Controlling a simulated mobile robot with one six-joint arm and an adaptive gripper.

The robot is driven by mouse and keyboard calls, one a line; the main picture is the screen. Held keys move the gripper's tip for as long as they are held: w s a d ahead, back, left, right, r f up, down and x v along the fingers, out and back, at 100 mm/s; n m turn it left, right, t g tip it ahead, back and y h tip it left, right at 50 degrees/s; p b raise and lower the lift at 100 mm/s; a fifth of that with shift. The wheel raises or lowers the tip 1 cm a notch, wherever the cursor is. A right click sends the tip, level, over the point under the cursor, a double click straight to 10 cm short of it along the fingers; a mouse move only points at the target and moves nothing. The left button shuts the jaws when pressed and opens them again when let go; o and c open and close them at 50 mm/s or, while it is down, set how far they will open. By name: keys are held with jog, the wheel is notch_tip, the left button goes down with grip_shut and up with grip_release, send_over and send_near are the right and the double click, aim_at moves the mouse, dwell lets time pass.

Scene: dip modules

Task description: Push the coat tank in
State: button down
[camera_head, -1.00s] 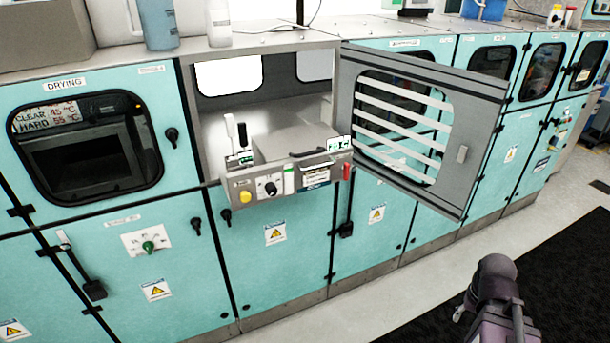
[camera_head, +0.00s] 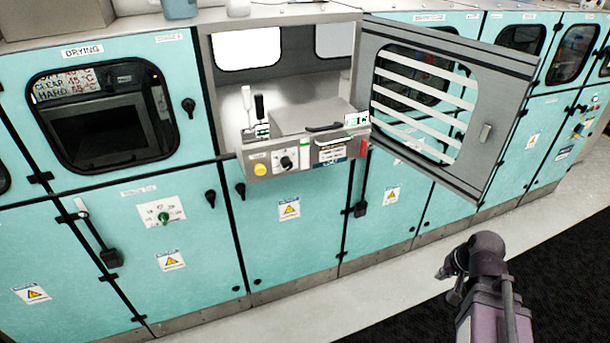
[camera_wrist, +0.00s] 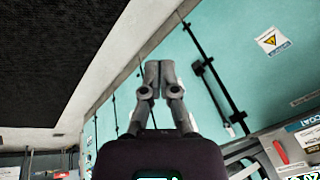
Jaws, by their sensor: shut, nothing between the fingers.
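The coat tank (camera_head: 300,155) is a grey metal unit standing partly out of an open bay in the teal machine. Its front carries a yellow button, a black knob, a dark handle and a "COAT" label. In the wrist view, part of its front (camera_wrist: 296,142) shows at the lower right. My gripper (camera_wrist: 159,64) is shut and empty in the wrist view, its fingertips together. It is apart from the tank.
The bay's grey barred door (camera_head: 487,150) stands open to the right of the tank. A drying module (camera_head: 105,115) with a dark window is on the left. Light floor (camera_head: 400,285) and a black mat (camera_head: 570,275) lie in front of the machines.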

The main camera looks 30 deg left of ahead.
aim_at(301, 169)
jog(key=w+a+r+m+t+y+b, duration=0.1)
jog(key=a+r+m+t+y+b, duration=0.1)
jog(key=a, duration=1)
jog(key=w+a+r+m+t+y+b, duration=0.1)
jog(key=a+r+m+t+y+b, duration=0.2)
jog(key=a, duration=0.9)
jog(key=w+a+r+m+t+y+b, duration=0.1)
jog(key=a+r+m+t+y+b, duration=0.2)
jog(key=a, duration=0.9)
jog(key=shift+a+m+t+y+b, duration=0.5)
jog(key=shift+t+y, duration=0.3)
jog(key=shift+y, duration=0.4)
jog(key=shift+w, duration=0.2)
jog(key=x, duration=1.3)
jog(key=shift+w+a, duration=0.25)
jog(key=shift+a, duration=0.05)
jog(key=x, duration=2.2)
jog(key=shift+a, duration=0.2)
jog(key=shift+d+f, duration=0.1)
jog(key=shift+d, duration=0.05)
